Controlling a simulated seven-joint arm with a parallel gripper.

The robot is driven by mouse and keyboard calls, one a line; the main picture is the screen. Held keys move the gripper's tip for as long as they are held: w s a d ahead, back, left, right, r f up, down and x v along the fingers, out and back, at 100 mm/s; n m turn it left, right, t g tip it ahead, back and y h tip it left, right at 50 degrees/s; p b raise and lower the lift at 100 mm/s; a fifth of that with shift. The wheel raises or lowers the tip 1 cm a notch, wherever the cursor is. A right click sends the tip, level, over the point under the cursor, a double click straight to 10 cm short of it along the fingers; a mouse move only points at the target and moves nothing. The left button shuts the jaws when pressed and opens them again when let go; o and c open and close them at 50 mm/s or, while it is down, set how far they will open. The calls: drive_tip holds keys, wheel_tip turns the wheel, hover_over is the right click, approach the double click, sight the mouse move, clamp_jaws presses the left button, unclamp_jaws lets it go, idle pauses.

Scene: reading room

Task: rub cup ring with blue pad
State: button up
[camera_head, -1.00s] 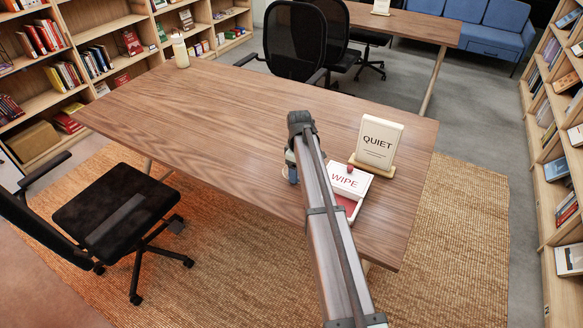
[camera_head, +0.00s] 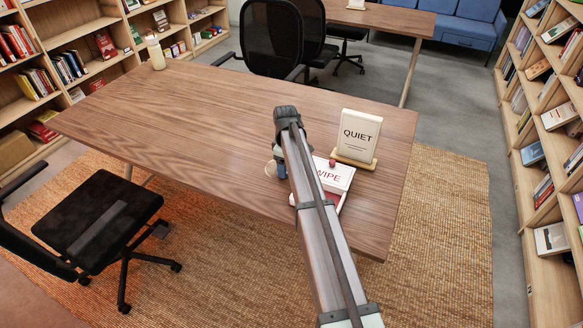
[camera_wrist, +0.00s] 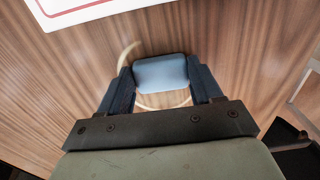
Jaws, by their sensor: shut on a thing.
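My gripper (camera_wrist: 160,82) is shut on the blue pad (camera_wrist: 160,72), which sits between its two dark fingers in the wrist view. A pale cup ring (camera_wrist: 123,57) shows on the wooden table. Its arc shows to the upper left of the pad and again just below it, between the fingers; the pad hides part of it. I cannot tell whether the pad touches the wood. In the head view my gripper (camera_head: 275,165) is low over the table, left of the white WIPE box (camera_head: 332,174), and my arm hides most of it. The ring cannot be made out there.
The WIPE box, with a red knob, stands close to the right of my arm. A QUIET sign (camera_head: 358,137) on a wooden base stands behind it. A pale bottle (camera_head: 155,54) is at the table's far left corner. The table's (camera_head: 190,110) left and middle are clear.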

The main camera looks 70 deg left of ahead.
sight(269, 163)
drive_tip(key=shift+s+a, duration=2.8)
drive_tip(key=shift+w+a, duration=0.55)
drive_tip(key=shift+w, duration=0.1)
drive_tip(key=shift+w+d, duration=3.85)
drive_tip(key=shift+w, duration=0.05)
wheel_tip(269, 163, up, 8)
